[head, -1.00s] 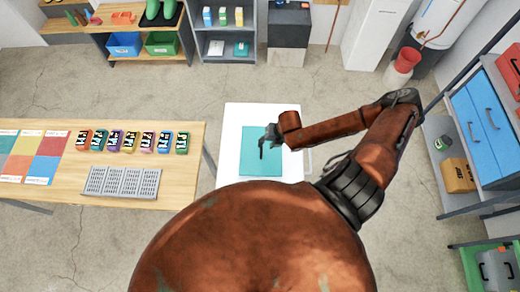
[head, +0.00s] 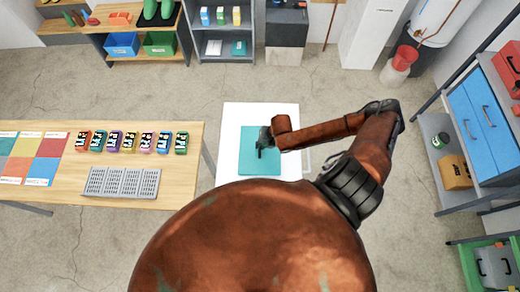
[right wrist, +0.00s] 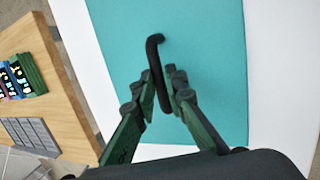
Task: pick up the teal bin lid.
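The teal bin lid (head: 249,166) is a flat teal rectangle with a dark, bent bar handle on top. It appears over the white table in the head view. In the right wrist view the lid (right wrist: 215,40) fills the middle, and its handle (right wrist: 153,52) runs between the fingers. My right gripper (head: 265,142) is over the lid's handle. In the right wrist view the gripper (right wrist: 162,92) has both fingers close against the handle, one on each side, with no clear gap. Whether the lid touches the table cannot be told. My left gripper is not in view.
The white table (head: 288,115) shows bare surface around the lid. A wooden table (head: 130,186) at left carries several small coloured boxes, a grey grid rack (head: 121,182) and colour cards. Shelves with blue drawers (head: 482,118) stand at right. The floor between is clear.

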